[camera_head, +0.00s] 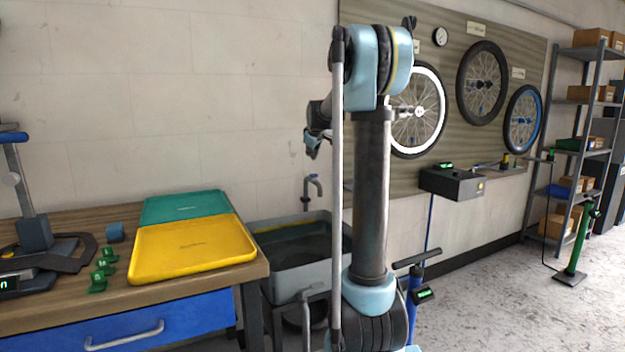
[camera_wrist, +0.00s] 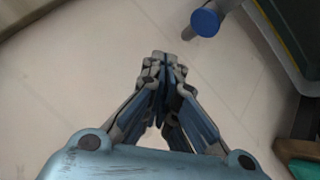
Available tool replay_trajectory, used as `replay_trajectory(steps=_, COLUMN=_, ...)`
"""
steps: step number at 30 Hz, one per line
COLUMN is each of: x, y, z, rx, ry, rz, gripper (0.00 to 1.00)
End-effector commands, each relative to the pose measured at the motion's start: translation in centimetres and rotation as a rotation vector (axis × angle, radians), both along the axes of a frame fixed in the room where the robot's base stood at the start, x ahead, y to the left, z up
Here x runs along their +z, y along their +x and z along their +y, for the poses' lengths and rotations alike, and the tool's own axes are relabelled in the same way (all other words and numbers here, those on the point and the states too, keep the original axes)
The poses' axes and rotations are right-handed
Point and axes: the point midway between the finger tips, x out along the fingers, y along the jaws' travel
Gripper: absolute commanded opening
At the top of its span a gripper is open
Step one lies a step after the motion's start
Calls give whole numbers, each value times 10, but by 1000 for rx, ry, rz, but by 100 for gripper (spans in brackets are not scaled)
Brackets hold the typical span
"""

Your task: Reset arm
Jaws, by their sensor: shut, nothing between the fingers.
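My gripper shows in the wrist view (camera_wrist: 166,62) with its two fingers meeting at the tips, shut and with nothing held between them. It points at bare pale tiled surface. In the head view my gripper (camera_head: 312,146) is small and partly hidden behind my raised arm, hanging in front of the white wall above the sink. My arm stands upright in the middle of the head view.
A wooden workbench (camera_head: 258,268) with a yellow tray (camera_head: 192,248) and green tray (camera_head: 187,205) is at left. A grey sink (camera_head: 285,285) stands beside it. A blue pump (camera_head: 416,285) stands behind my arm.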

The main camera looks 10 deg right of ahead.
Motion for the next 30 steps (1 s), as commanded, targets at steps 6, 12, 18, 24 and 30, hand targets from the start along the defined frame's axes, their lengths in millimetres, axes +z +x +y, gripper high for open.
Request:
replay_trajectory(steps=6, x=-3, y=-26, z=-1, rx=-21, ry=20, rz=23, gripper=0)
replay_trajectory(steps=12, x=-17, y=-97, z=-3, rx=-87, ry=80, rz=93, gripper=0)
replay_trajectory(steps=18, x=-39, y=-174, z=-5, rx=-165, ry=139, rz=169, gripper=0)
replay_trajectory(steps=24, x=-67, y=-249, z=-7, rx=-246, ry=194, rz=243, gripper=0)
replay_trajectory(steps=30, x=-101, y=-324, z=-8, rx=-331, ry=242, rz=317, gripper=0)
